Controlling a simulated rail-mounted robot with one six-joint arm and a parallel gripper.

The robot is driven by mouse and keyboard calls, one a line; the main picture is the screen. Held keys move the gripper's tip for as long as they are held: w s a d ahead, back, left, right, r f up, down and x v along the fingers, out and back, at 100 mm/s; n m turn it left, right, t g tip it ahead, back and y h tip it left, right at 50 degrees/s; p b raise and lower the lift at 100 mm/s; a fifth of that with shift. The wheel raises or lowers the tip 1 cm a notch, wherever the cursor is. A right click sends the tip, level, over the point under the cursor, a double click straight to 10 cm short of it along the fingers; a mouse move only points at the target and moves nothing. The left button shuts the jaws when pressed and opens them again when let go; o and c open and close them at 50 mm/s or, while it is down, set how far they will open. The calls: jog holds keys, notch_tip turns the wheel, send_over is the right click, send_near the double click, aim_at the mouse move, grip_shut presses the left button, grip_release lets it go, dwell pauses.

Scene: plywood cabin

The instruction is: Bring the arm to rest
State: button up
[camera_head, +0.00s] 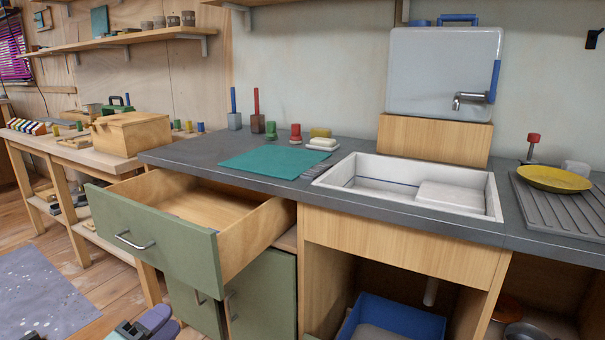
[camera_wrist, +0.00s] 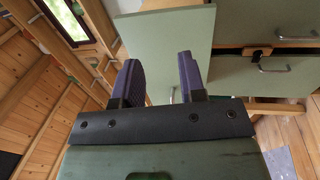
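My gripper (camera_head: 152,322) shows only in part at the bottom edge of the head view, low in front of the green cabinet. In the wrist view its two dark purple-padded fingers (camera_wrist: 159,78) stand apart with nothing between them. A green cabinet panel (camera_wrist: 165,45) fills the background beyond the fingertips, with a gap in between. Most of my arm is out of view.
A green-fronted drawer (camera_head: 155,235) stands pulled out, above and near my gripper. Green cabinet doors (camera_head: 262,290) are below the worktop (camera_head: 205,150). A sink (camera_head: 410,188) is to the right. Open floor (camera_head: 45,290) lies to the left.

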jog(key=w+d+f+m+g+y+p, duration=0.1)
jog(key=w+d+f+m+g+y, duration=0.25)
jog(key=d+f+g, duration=1.05)
jog(key=d+f+m+g+y+p, duration=0.3)
jog(key=d+m+y, duration=0.45)
jog(key=d, duration=1.85)
notch_tip(320, 180, up, 38)
jog(key=w+m+h+p, duration=0.1)
jog(key=p, duration=3.6)
jog(key=shift+d+g+h, duration=0.3)
jog(key=shift+d, duration=0.1)
jog(key=shift+d, duration=0.1)
